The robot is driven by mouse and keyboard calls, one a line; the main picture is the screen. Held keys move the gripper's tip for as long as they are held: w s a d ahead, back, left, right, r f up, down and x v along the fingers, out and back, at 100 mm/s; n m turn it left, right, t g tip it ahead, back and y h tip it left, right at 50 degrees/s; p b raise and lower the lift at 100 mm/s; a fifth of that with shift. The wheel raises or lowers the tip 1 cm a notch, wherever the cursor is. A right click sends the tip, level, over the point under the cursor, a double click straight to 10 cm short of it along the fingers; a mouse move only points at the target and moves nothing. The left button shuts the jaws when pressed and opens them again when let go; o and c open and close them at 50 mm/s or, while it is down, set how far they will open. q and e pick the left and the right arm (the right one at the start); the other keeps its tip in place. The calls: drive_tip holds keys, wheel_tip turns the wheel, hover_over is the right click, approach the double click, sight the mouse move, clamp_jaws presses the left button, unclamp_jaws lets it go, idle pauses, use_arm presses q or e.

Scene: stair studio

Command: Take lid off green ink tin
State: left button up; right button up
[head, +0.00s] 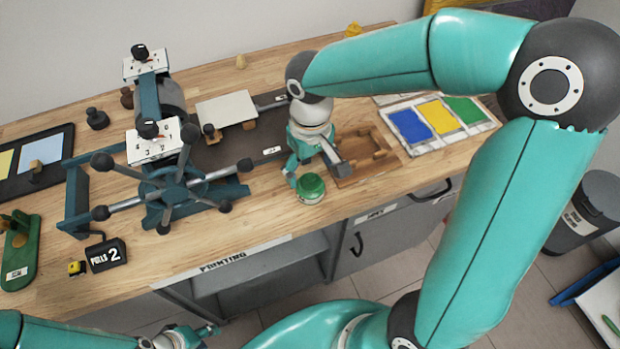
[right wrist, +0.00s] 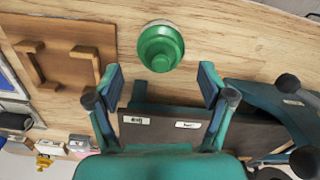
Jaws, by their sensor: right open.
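The green ink tin (head: 310,193) stands upright on the wooden bench near its front edge, with its green lid (head: 312,184) on. In the right wrist view the round lid (right wrist: 160,47) shows from above, just beyond the fingertips and centred between them. My right gripper (head: 316,174) is open and empty, close by the tin; its two spread fingers also show in the right wrist view (right wrist: 160,80). I see no contact with the lid. My left gripper (head: 209,331) is low at the bottom, in front of the bench, and its jaws are too small to read.
A hand press (head: 172,190) with a spoked wheel stands left of the tin. A wooden tray (head: 372,170) lies close on the right, with a colour swatch board (head: 436,118) beyond. Bare bench (head: 262,215) lies left of the tin.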

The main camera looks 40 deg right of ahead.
drive_tip(key=shift+f, duration=1.4)
drive_tip(key=c, duration=1)
drive_tip(key=shift+c, duration=0.2)
drive_tip(key=shift+r, duration=0.2)
